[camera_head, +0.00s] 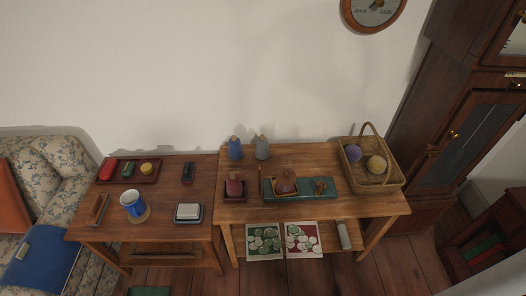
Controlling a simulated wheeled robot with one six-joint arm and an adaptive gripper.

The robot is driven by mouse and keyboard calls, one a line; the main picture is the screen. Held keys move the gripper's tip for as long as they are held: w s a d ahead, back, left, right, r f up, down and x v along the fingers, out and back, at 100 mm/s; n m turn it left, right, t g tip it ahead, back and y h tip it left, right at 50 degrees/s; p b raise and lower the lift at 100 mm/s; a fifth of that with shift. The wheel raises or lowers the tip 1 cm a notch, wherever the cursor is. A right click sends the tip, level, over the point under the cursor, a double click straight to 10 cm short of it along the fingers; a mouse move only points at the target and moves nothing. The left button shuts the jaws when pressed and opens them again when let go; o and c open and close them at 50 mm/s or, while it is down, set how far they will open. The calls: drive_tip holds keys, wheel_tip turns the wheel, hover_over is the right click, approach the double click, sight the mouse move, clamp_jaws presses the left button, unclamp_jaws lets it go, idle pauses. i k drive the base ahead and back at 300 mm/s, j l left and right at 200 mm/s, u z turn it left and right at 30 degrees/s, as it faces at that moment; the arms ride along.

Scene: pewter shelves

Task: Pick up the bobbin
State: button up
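Several thread bobbins stand on the right wooden table. A blue bobbin (235,149) and a grey bobbin (262,149) stand upright side by side at its back left. A dark red bobbin (234,187) stands in a small dark red tray at the left front. I cannot tell which one the task names. My gripper is not in this view.
A wicker basket (353,177) with yarn balls stands at the table's right. The left table (160,203) holds a blue mug (132,203), a tray (146,180) and small boxes. A sofa is left, a cabinet (455,140) right. The right table's back middle is clear.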

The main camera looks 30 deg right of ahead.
sight(286, 178)
drive_tip(key=i+j+z, duration=0.2)
drive_tip(key=j, duration=0.2)
drive_tip(key=j+z, duration=0.25)
drive_tip(key=j, duration=0.2)
drive_tip(key=i+j+z, duration=0.2)
drive_tip(key=j, duration=0.25)
drive_tip(key=i+j+z, duration=0.25)
drive_tip(key=j, duration=0.2)
drive_tip(key=j+z, duration=0.2)
drive_tip(key=j, duration=0.25)
drive_tip(key=i, duration=0.2)
